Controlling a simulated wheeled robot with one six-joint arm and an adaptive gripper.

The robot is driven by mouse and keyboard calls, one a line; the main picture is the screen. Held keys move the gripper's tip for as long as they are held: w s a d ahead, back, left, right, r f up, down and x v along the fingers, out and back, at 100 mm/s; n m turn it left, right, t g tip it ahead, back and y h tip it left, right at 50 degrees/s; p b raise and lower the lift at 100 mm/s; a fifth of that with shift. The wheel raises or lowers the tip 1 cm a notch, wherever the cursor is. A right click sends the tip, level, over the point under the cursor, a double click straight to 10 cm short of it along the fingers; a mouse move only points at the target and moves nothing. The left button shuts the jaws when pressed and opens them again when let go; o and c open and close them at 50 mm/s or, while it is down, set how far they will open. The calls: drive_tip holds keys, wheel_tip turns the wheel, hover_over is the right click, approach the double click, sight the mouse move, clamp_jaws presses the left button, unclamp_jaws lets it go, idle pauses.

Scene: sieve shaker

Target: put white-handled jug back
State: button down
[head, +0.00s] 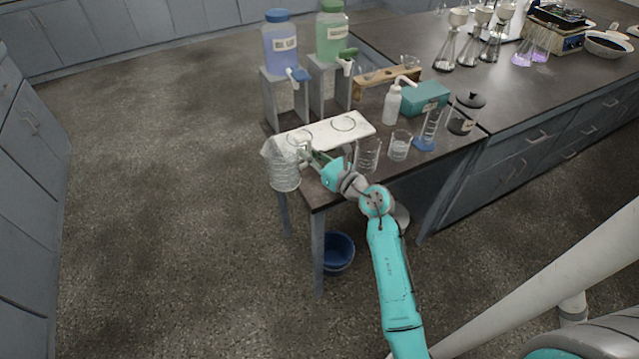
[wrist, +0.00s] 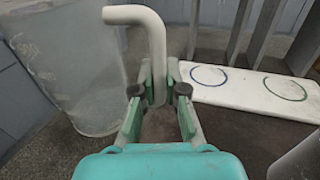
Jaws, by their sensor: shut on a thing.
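The white-handled jug (head: 283,165) is a clear, ribbed vessel. It is in the air at the left front corner of the table, beside the white board. In the wrist view the jug (wrist: 70,75) fills the left side, with its white handle (wrist: 150,30) rising between my fingers. My gripper (head: 308,158) is shut on the handle; its fingers (wrist: 159,95) also show in the wrist view. The white board (head: 360,133) lies on the table with two ring marks, one blue and one green. The board (wrist: 255,100) also shows in the wrist view, to the right of my gripper.
Two dispensers, blue (head: 281,45) and green (head: 332,35), stand on grey stands behind the board. Two beakers (head: 367,155) (head: 399,146), a wash bottle (head: 392,103) and a teal box (head: 425,97) stand to the right. A blue bucket (head: 338,250) is on the floor.

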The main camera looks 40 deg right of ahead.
drive_tip(key=s+d+r+m+h, duration=0.15)
drive_tip(key=s+d+r, duration=0.25)
drive_tip(key=d, duration=0.5)
drive_tip(key=shift+h, duration=0.35)
drive_tip(key=shift+w+d+f, duration=0.1)
drive_tip(key=shift+f, duration=2.45)
drive_tip(key=shift+w+d+f, duration=0.1)
drive_tip(key=shift+f, duration=2.4)
drive_tip(key=c, duration=1.2)
unclamp_jaws()
drive_tip(key=shift+f, duration=0.15)
